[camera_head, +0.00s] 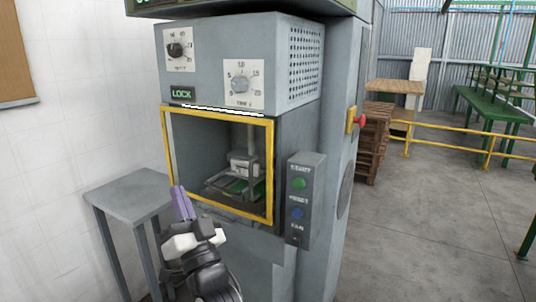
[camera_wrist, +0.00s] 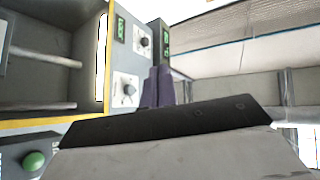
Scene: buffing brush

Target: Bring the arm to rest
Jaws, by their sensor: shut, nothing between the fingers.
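My gripper (camera_head: 181,203) shows at the lower middle of the head view, in front of the lower left corner of a grey machine's yellow-framed opening. Its purple fingers are together and hold nothing. The fingers also show in the wrist view (camera_wrist: 158,87), pointing up past the machine's panel. The grey machine (camera_head: 215,55) stands upright in the middle of the head view. Its yellow frame (camera_head: 273,175) surrounds a dark chamber with a light block (camera_head: 243,163) and a green piece (camera_head: 238,187) inside.
A grey side table (camera_head: 130,195) with a bare top stands left of the machine. A control box (camera_head: 303,200) with green and blue buttons sticks out right of the opening. Pallets (camera_head: 372,140), a yellow rail (camera_head: 455,143) and green benches (camera_head: 495,110) stand behind. The floor at right is clear.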

